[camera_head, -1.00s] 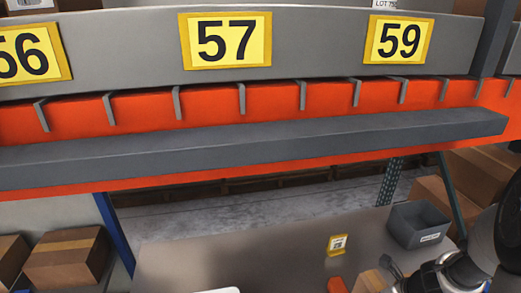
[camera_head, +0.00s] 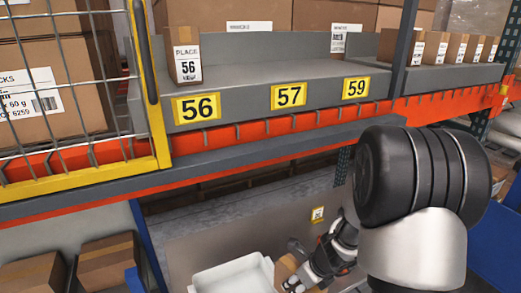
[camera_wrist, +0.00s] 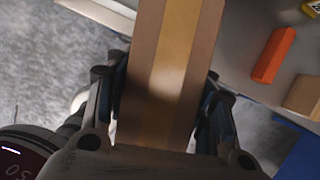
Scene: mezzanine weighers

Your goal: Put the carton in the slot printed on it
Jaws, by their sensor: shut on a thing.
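My gripper (camera_head: 312,272) is low at the bench and shut on a brown carton (camera_head: 287,268). In the wrist view the carton (camera_wrist: 172,60) shows a lighter tape strip along its face, with a dark finger on each side. No printed number shows on it. The grey shelf has yellow slot labels 56 (camera_head: 196,107), 57 (camera_head: 289,96) and 59 (camera_head: 356,88). Another small carton (camera_head: 185,55), printed "PLACE 56", stands upright above label 56. The shelf behind labels 57 and 59 looks bare near the front.
A yellow-framed mesh panel (camera_head: 160,110) stands left of label 56. Several small cartons (camera_head: 457,48) line the shelf at right. A white tray (camera_head: 232,276) is on the bench (camera_head: 230,230). An orange block (camera_wrist: 273,55) shows in the wrist view. My arm hides part of the right side.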

